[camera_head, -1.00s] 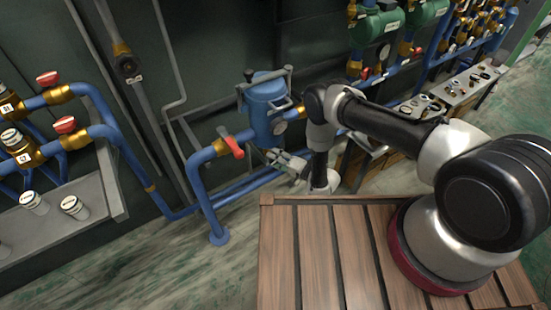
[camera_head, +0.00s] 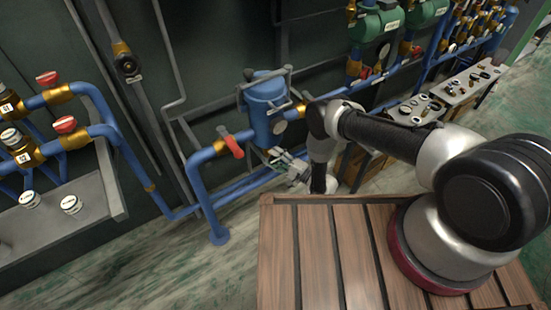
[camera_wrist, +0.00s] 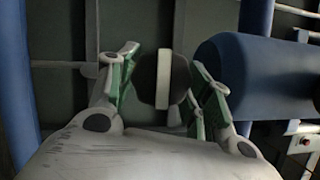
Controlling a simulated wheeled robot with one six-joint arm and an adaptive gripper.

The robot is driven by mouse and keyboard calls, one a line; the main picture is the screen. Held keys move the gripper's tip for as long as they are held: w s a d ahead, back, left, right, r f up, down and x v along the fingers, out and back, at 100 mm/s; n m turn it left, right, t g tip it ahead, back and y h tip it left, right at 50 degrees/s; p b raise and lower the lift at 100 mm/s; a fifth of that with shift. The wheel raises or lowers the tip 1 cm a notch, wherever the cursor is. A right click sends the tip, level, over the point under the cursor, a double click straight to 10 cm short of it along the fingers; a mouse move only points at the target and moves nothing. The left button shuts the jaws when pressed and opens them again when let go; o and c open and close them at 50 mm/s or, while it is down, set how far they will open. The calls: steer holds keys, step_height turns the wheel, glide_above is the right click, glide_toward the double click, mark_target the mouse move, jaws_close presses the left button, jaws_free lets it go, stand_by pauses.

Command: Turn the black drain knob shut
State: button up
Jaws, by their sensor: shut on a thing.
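The black knob (camera_wrist: 148,80) shows in the wrist view between my fingers, with a pale bar across its face. My gripper (camera_wrist: 160,90) is shut on it, with a green-sided finger on each side. The exact contact is partly hidden by the fingers. In the head view my gripper (camera_head: 276,155) is at the bottom of the blue vessel (camera_head: 266,110), and the knob cannot be made out there. The vessel's blue body also fills the right of the wrist view (camera_wrist: 260,75).
A red-handled valve (camera_head: 233,147) sits on the blue pipe just left of my gripper. Grey pipes run up the dark wall behind.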

steer(key=o, duration=1)
steer(key=shift+o, duration=0.2)
steer(key=v, duration=1.2)
